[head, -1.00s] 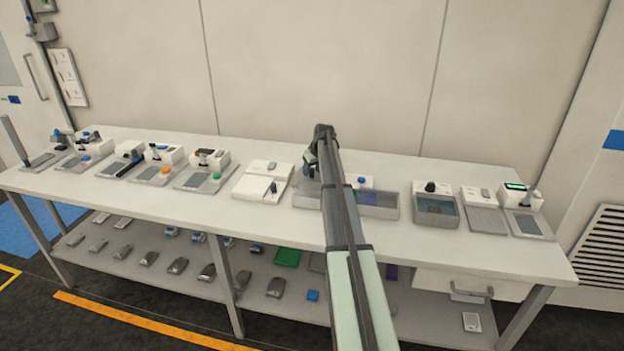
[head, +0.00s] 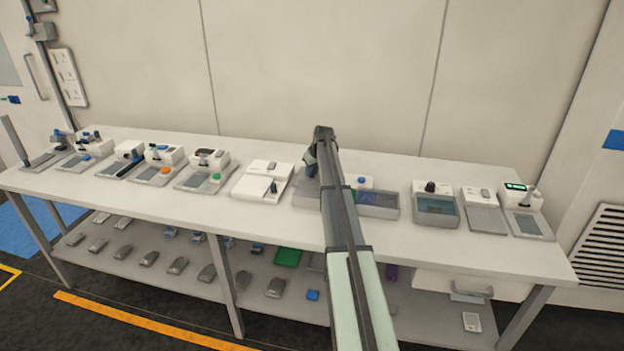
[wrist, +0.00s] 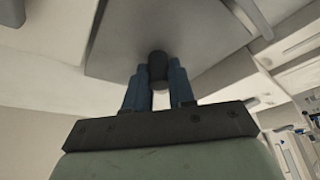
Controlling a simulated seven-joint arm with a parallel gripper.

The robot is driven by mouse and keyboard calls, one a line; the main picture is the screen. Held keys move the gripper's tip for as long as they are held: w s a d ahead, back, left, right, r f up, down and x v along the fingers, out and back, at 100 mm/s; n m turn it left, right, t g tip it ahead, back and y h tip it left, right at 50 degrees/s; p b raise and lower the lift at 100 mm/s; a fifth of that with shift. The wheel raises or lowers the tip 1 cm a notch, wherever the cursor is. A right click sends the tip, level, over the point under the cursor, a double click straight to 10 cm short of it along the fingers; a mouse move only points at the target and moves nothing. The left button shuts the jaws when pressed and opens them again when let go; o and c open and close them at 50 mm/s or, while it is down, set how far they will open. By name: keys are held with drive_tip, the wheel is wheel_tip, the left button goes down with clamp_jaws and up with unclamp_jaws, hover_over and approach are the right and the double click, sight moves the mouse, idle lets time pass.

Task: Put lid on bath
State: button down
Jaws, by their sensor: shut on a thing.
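My gripper (wrist: 156,85) is shut on the dark knob (wrist: 157,66) of a flat grey lid (wrist: 190,28) in the wrist view. The knob stands between the two blue fingers. In the head view, my gripper (head: 311,165) is over the middle of the bench, partly hidden by my arm. The grey lid surface (head: 306,190) shows just left of my arm, low over the bench. A bath with a dark blue inside (head: 377,212) shows right of my arm. Whether the lid touches a bath cannot be told.
A white device (head: 262,180) stands close on the left. Another grey bath (head: 436,220) with a dark knob behind it stands to the right. Several instruments line the bench (head: 285,226); its front strip is clear. A wall rises behind.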

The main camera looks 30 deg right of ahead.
drive_tip(key=shift+r, duration=0.15)
wheel_tip(320, 180, up, 10)
drive_tip(key=shift+f, duration=0.15)
idle(0.4)
drive_tip(key=shift+m, duration=0.3)
